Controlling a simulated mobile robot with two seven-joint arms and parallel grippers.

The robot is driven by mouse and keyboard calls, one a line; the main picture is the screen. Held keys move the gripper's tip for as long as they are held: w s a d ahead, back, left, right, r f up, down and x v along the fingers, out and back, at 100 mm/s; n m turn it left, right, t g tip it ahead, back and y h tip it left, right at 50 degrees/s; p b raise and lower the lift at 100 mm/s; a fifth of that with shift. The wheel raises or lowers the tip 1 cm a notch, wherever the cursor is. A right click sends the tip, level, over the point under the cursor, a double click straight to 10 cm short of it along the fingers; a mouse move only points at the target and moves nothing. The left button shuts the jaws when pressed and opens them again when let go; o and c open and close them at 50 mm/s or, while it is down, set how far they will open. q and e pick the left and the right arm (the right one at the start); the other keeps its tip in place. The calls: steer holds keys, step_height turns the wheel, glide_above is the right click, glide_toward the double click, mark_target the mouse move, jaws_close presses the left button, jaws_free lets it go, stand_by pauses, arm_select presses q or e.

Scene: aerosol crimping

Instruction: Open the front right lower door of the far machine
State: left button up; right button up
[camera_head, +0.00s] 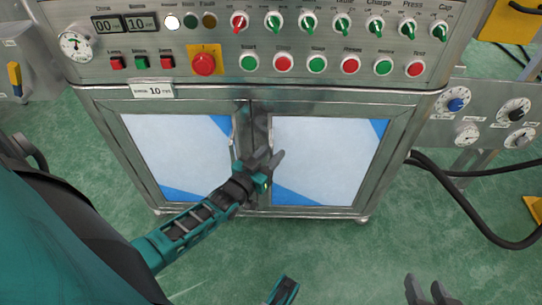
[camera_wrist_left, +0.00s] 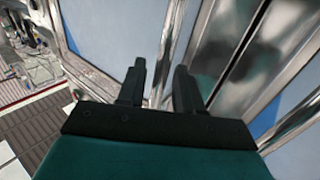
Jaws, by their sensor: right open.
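The machine's lower front has two framed doors with pale windows and blue corners, the left door (camera_head: 180,150) and the right door (camera_head: 330,155). Both look shut. A slim vertical handle (camera_head: 233,135) shows by the left door's inner edge. My left gripper (camera_head: 270,157) is in front of the middle seam, at the right door's inner edge. Its fingers are apart, and it also shows in the left wrist view (camera_wrist_left: 160,88). A metal strip (camera_wrist_left: 172,45) runs behind or between the fingers; I cannot tell whether they touch it. My right gripper (camera_head: 428,292) is open and empty, low at the right.
The control panel (camera_head: 260,45) with knobs, buttons and a red emergency stop (camera_head: 203,64) is above the doors. Black hoses (camera_head: 470,215) curve down at the right. A grey panel with gauges (camera_head: 485,115) is beside the machine. The green floor (camera_head: 340,250) before the doors is clear.

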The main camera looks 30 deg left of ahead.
arm_select(q)
steer(key=shift+w, duration=0.1)
steer(key=shift+c, duration=0.5)
jaws_close()
